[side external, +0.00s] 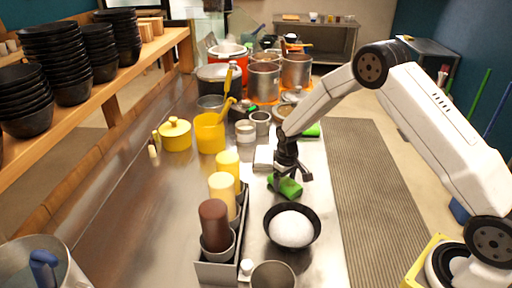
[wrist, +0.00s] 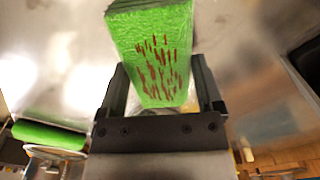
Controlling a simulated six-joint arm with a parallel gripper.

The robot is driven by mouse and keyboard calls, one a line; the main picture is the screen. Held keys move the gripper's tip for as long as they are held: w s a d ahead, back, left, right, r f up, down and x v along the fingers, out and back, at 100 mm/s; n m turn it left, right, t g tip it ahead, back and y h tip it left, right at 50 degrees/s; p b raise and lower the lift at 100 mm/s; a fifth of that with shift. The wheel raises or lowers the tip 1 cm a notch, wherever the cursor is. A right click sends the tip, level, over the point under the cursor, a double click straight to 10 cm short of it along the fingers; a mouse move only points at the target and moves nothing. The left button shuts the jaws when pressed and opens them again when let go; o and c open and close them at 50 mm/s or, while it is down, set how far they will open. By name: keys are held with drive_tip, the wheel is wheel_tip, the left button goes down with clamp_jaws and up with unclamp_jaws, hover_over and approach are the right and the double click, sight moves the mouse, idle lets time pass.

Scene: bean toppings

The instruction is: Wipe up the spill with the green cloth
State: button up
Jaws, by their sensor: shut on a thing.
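The green cloth (side external: 286,188) is between the fingers of my gripper (side external: 290,175), low over the steel counter, behind the black bowl in the side view. I cannot tell whether it touches the counter. In the wrist view my gripper (wrist: 160,95) is shut on the cloth (wrist: 122,30), which carries several reddish-brown streaks on its face. No spill shows clearly on the counter in either view; the cloth and gripper hide the surface under them.
A black bowl of white food (side external: 292,228) stands just in front. A metal rack with bottles (side external: 214,225) is at left. A yellow pitcher (side external: 210,133) and steel pots (side external: 263,82) stand farther back. Another green item (side external: 312,131) lies near the counter's right edge.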

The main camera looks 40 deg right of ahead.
sight(277, 194)
drive_tip(key=shift+a+f, duration=0.1)
drive_tip(key=shift+a, duration=1.5)
wheel_tip(277, 194, up, 8)
idle(0.5)
drive_tip(key=shift+d, duration=0.1)
idle(0.4)
